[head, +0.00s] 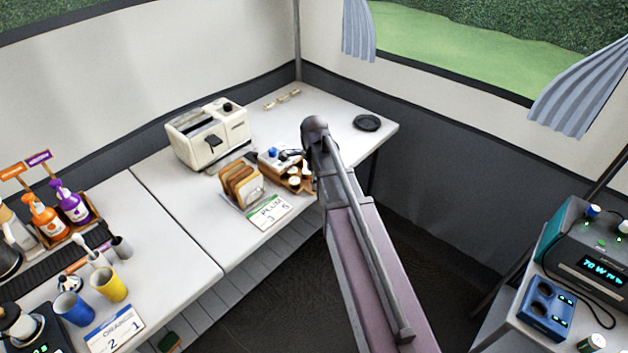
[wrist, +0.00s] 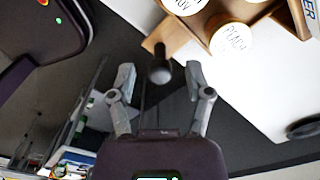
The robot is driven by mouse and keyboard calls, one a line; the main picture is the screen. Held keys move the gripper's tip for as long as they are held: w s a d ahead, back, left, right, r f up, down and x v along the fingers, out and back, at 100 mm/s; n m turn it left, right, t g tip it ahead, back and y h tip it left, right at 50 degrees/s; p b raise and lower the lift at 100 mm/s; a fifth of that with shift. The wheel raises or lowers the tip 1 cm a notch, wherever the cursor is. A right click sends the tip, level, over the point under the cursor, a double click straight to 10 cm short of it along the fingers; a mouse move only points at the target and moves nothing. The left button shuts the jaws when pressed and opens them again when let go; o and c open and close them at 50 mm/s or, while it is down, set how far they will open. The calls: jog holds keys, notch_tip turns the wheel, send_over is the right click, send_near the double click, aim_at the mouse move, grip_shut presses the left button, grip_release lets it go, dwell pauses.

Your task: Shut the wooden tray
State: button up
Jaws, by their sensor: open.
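The wooden tray (head: 294,185) stands on the white table near its front edge, partly hidden by my arm in the head view. It holds jars with white lids. In the wrist view its wooden edge (wrist: 172,38) shows at the top, with lettered jar lids (wrist: 235,40) inside it. My gripper (wrist: 158,68) is open, with one finger on each side of the knob in the picture. I cannot tell whether it touches the knob. How far the tray stands open is unclear.
A toast rack (head: 241,187) and a PLUM card (head: 269,212) stand left of the tray, with a cream toaster (head: 209,137) behind. A dark round dish (head: 367,123) lies at the right corner. Dark floor is open in front of the table.

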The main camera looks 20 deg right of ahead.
aim_at(298, 168)
grip_shut()
jog(key=shift+w+a, duration=0.6)
jog(key=shift+w, duration=0.4)
jog(key=shift+w+a, duration=0.6)
jog(key=shift+w, duration=0.35)
jog(key=shift+w+a, duration=0.6)
jog(key=shift+w, duration=0.4)
grip_release()
jog(key=shift+s, duration=0.1)
